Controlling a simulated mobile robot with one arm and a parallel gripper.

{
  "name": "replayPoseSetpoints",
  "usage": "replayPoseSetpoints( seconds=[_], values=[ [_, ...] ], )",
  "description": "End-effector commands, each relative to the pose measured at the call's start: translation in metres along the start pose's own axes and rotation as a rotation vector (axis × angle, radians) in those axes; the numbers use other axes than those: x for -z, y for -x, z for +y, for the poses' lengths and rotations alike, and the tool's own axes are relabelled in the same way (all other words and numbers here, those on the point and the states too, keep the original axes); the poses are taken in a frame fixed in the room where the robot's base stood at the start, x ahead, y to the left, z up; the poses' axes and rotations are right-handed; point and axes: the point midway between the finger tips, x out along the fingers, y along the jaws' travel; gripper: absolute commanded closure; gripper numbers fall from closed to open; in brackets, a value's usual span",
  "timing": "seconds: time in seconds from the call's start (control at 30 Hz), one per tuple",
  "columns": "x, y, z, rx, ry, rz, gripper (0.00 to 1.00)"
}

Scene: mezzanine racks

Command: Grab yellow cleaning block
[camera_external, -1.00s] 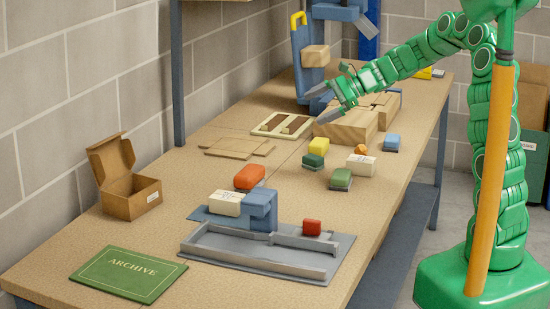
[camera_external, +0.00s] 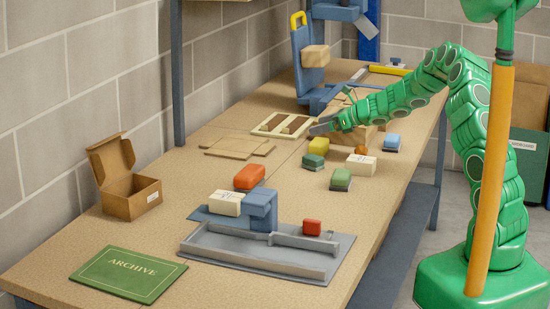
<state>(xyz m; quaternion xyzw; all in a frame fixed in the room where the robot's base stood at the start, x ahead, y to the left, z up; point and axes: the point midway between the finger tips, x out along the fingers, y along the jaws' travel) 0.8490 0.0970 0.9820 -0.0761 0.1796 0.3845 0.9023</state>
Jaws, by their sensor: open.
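The yellow cleaning block (camera_external: 319,146) sits on the wooden table, behind a dark green block (camera_external: 313,161). Its yellow top shows, and nothing holds it. My gripper (camera_external: 318,127) is open, low over the table just behind and above the yellow block. Its fingers point to the left. I see no object between the fingers, and from this angle I cannot tell the exact gap to the block.
Close by are a cream block (camera_external: 361,164), another green block (camera_external: 341,179), a blue block (camera_external: 392,142) and a small orange object (camera_external: 361,150).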

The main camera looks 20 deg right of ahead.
Motion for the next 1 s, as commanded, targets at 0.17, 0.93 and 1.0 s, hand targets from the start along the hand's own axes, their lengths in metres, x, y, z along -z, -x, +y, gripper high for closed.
replayPoseSetpoints(
  seconds=[0.17,0.93,1.0],
  values=[
    [0.018,-0.008,0.001,-0.002,-0.001,0.000,0.00],
    [0.054,-0.052,0.002,-0.004,0.001,0.001,0.00],
    [0.054,-0.053,0.002,-0.003,0.001,0.000,0.00]
  ],
)
